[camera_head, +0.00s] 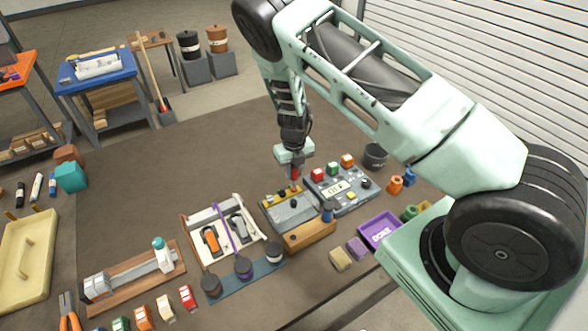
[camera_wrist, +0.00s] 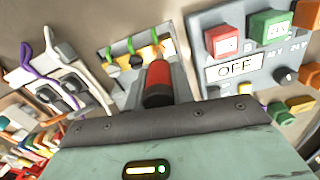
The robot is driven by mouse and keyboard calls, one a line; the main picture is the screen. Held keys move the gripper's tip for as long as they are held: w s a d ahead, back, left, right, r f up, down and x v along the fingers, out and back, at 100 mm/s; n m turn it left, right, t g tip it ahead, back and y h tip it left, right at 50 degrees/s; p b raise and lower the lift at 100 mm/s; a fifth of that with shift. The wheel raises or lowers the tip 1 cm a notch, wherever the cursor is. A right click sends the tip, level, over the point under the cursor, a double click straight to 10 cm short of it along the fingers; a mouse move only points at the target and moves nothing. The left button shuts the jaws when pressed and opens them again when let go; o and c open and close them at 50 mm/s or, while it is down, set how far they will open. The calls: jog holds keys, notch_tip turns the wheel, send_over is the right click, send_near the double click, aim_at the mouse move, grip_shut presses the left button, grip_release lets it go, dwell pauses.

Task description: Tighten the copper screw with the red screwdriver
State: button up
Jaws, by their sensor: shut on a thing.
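My gripper (camera_head: 294,163) points down over a grey unit (camera_head: 290,214) with a yellow strip on a wooden base. It is shut on the red screwdriver (camera_head: 295,174), held roughly upright above the yellow strip. In the wrist view the red handle (camera_wrist: 158,80) fills the space between the jaws. The screwdriver's tip is hidden in the wrist view and too small to judge in the head view. I cannot make out the copper screw or whether the tip touches it.
A grey control panel (camera_head: 348,198) with coloured buttons and an "OFF" display stands close to the right. A white-framed tray (camera_head: 190,238) with a purple strap lies to the left. A purple box (camera_head: 381,230) and small coloured blocks are at the front right. Open table lies at the back left.

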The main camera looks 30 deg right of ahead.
jog(key=shift+r, duration=0.1)
jog(key=shift+r+p, duration=2.05)
jog(key=shift+r, duration=0.4)
